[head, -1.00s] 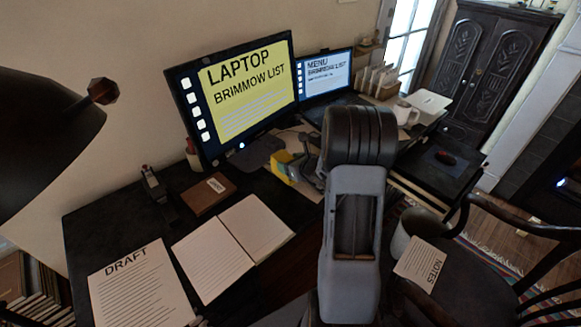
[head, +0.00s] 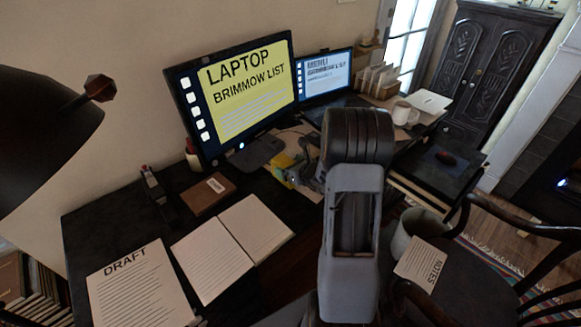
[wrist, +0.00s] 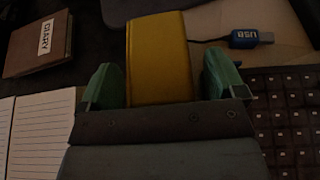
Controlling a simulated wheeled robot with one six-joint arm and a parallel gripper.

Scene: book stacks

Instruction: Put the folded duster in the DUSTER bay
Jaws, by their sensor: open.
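A yellow folded cloth-like block, which looks like the folded duster (wrist: 158,45), lies on the desk in the wrist view. It also shows in the head view (head: 282,162), partly hidden by my gripper. My gripper (wrist: 163,80) is open, with one green fingertip on each side of the duster. A narrow gap shows on each side, and the near end of the duster is hidden behind the gripper body. No bay with a readable DUSTER label shows in either view.
A brown diary (head: 208,193), an open notebook (head: 232,244) and a DRAFT sheet (head: 142,287) lie to the left. A monitor (head: 240,90) stands behind. A USB plug (wrist: 245,38) and a keyboard (wrist: 288,115) are to the right. A divided rack (head: 378,80) stands at the back.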

